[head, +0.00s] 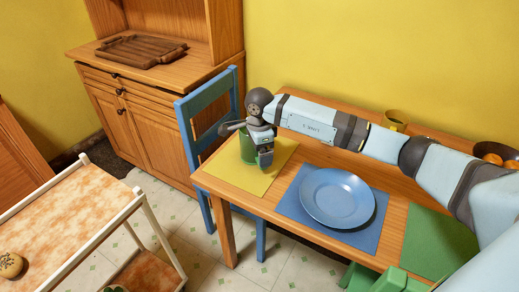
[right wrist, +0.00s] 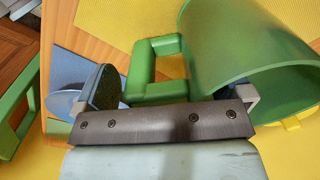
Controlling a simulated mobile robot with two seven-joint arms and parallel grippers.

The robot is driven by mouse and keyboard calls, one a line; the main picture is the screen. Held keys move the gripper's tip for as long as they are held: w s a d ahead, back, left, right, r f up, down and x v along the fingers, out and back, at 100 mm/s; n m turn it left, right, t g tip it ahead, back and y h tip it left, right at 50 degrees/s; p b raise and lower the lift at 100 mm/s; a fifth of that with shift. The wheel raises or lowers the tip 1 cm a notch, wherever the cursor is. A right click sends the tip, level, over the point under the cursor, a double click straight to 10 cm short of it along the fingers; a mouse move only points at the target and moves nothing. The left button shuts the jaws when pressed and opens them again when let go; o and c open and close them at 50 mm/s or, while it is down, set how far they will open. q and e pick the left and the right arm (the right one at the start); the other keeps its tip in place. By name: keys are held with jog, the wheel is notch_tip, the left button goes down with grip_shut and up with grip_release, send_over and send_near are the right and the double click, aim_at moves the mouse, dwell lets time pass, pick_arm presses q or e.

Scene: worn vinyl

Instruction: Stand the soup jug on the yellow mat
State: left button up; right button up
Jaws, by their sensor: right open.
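The green soup jug (head: 248,150) stands upright on the yellow mat (head: 238,180) at the left end of the wooden table, partly hidden by my right gripper. In the right wrist view the jug (right wrist: 240,40) shows its open rim and its square handle (right wrist: 150,65). My right gripper (head: 250,142) is open at the jug. In the right wrist view its fingers (right wrist: 182,97) are spread wide, with the handle and part of the rim between them. I cannot tell whether either finger touches the jug. My left gripper is not in view.
A blue plate (head: 338,197) lies on a blue mat (head: 293,205), with a green mat (head: 432,243) to its right. A blue chair (head: 187,125) stands at the table's left end.

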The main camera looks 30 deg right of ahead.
dwell(0.5)
jog(key=shift+r+p, duration=2.25)
jog(key=shift+r, duration=1.75)
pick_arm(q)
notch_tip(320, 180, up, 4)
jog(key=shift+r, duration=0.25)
pick_arm(e)
jog(key=shift+r, duration=0.3)
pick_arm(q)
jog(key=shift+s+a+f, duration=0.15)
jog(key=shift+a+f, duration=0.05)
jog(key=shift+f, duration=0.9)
pick_arm(e)
notch_tip(320, 180, up, 13)
